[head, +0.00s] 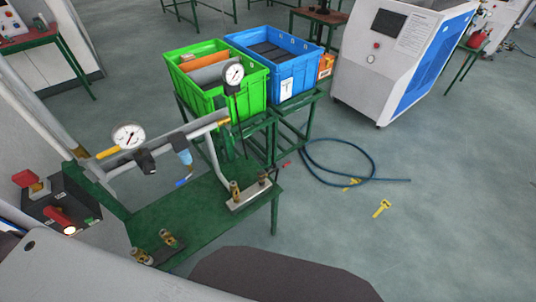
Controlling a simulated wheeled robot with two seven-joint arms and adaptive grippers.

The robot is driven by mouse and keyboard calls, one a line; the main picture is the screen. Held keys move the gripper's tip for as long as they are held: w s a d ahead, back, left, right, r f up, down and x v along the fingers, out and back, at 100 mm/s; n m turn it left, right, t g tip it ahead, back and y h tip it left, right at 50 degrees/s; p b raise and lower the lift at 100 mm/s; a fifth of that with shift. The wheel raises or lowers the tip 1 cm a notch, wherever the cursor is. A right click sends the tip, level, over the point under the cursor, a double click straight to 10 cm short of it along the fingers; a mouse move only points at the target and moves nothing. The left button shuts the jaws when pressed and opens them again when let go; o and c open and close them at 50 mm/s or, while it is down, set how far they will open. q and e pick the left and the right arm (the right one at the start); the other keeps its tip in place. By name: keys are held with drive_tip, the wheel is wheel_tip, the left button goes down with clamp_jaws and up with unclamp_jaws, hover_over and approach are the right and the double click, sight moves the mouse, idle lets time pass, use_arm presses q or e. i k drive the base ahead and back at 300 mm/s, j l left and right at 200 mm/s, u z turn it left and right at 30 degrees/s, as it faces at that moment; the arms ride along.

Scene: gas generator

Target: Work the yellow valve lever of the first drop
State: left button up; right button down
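A yellow lever (108,152) shows at the left part of the grey pipe manifold (172,139), just below and left of a round white gauge (129,136). A smaller yellow piece (223,121) shows at the pipe's right end, below a second gauge (233,74). I cannot tell which of these belongs to the first drop. A blue lever (183,182) hangs under a blue-topped filter (184,157) between them. Neither of my grippers is in view.
The manifold stands over a green table (200,215) with brass fittings (235,190). Green (245,94) and blue (300,77) crates stand behind. A blue hose (350,180) and yellow pieces (381,208) lie on the floor. A box with red controls (65,215) is at left.

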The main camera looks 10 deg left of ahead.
sight(82, 162)
drive_tip(key=u, duration=1.95)
